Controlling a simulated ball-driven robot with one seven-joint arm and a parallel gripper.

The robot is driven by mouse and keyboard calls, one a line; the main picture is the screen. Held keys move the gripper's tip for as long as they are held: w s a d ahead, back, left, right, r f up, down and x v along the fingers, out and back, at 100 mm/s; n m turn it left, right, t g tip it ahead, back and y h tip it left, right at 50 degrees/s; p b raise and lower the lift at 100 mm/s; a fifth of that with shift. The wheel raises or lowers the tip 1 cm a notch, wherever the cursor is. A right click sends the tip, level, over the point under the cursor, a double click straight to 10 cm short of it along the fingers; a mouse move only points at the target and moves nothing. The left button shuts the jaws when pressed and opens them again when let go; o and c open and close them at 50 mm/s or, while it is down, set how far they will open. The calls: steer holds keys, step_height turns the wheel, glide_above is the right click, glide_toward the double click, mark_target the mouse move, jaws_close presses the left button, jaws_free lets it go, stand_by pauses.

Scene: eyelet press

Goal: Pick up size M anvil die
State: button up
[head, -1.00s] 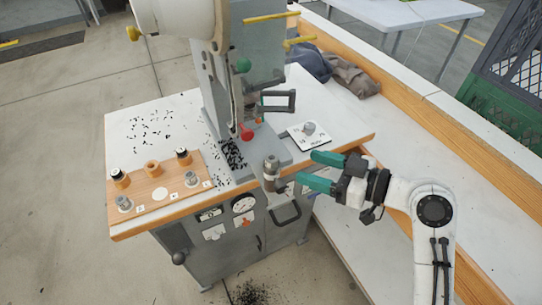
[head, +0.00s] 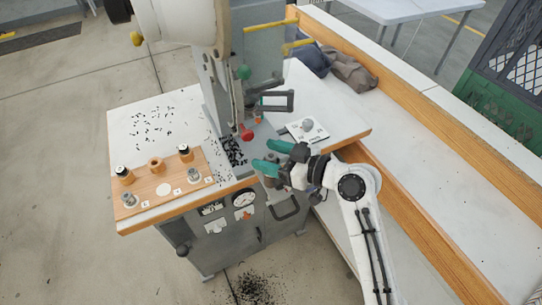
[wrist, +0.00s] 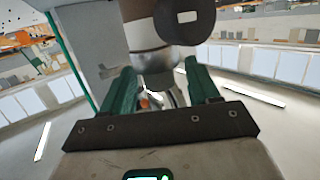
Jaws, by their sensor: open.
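My gripper (head: 270,156) is open at the front of the press, its two green fingers on either side of a grey metal cylinder (head: 270,170) on the press's lower arm. In the wrist view the cylindrical piece (wrist: 155,65) stands between the fingers; whether they touch it is unclear. A wooden board (head: 148,198) on the table holds silver dies, one at front left (head: 130,200) and one at right (head: 193,175), beside an empty white round spot (head: 163,189). The size labels are too small to read, so I cannot tell which die is size M.
A white plate with a grey knob (head: 307,125) lies right of the press. Black bits litter the table. Dark cloth (head: 350,70) lies on the bench behind.

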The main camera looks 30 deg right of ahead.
jaws_close()
stand_by(0.5)
steer(key=shift+r, duration=0.1)
